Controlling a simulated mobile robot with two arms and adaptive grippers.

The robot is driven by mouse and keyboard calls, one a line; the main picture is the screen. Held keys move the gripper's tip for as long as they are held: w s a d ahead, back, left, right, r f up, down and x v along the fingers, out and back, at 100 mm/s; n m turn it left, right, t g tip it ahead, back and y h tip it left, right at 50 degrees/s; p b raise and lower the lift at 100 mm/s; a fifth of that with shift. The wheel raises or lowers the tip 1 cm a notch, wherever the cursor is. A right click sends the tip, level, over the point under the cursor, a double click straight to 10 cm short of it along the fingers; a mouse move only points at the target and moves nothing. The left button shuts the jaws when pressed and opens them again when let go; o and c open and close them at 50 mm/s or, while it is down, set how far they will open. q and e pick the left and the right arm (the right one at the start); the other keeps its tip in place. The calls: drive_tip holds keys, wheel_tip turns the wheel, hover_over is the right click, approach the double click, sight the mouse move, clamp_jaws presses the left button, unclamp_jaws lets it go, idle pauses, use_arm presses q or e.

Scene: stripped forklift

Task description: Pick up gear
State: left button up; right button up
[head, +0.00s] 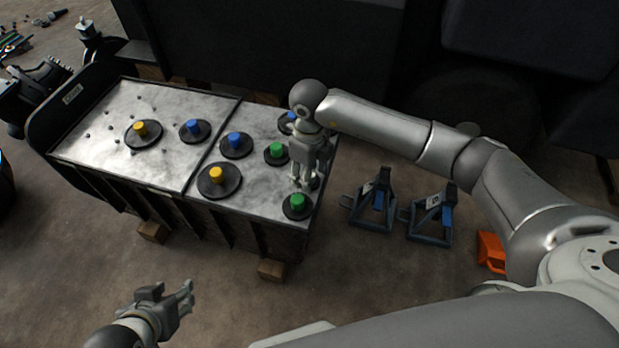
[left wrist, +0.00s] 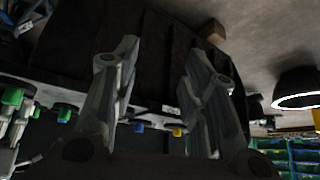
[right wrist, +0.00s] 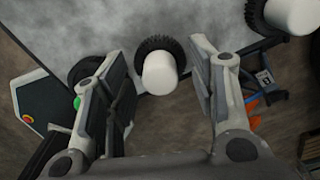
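Several dark toothed gears with coloured hubs stand on the metal-topped table (head: 115,158). They include a left yellow gear (head: 140,130), a front yellow gear (head: 217,178), a middle blue gear (head: 235,143), a green gear (head: 276,152) and a front green gear (head: 296,203). My right gripper (head: 303,183) points down over the table's right end, just behind the front green gear. In the right wrist view its fingers are apart, with a white-looking gear hub (right wrist: 160,73) in the gap; no contact shows. My left gripper (head: 186,298) is open and empty, in front of the table.
Two blue-grey stands (head: 372,205) and an orange object (head: 491,252) are on the floor right of the table. A dark machine body (head: 270,45) rises behind it. Wooden blocks (head: 271,270) support the table. The floor in front is mostly clear.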

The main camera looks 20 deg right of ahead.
drive_tip(key=c, duration=1)
drive_tip(key=shift+c, duration=0.2)
drive_tip(key=shift+r, duration=0.1)
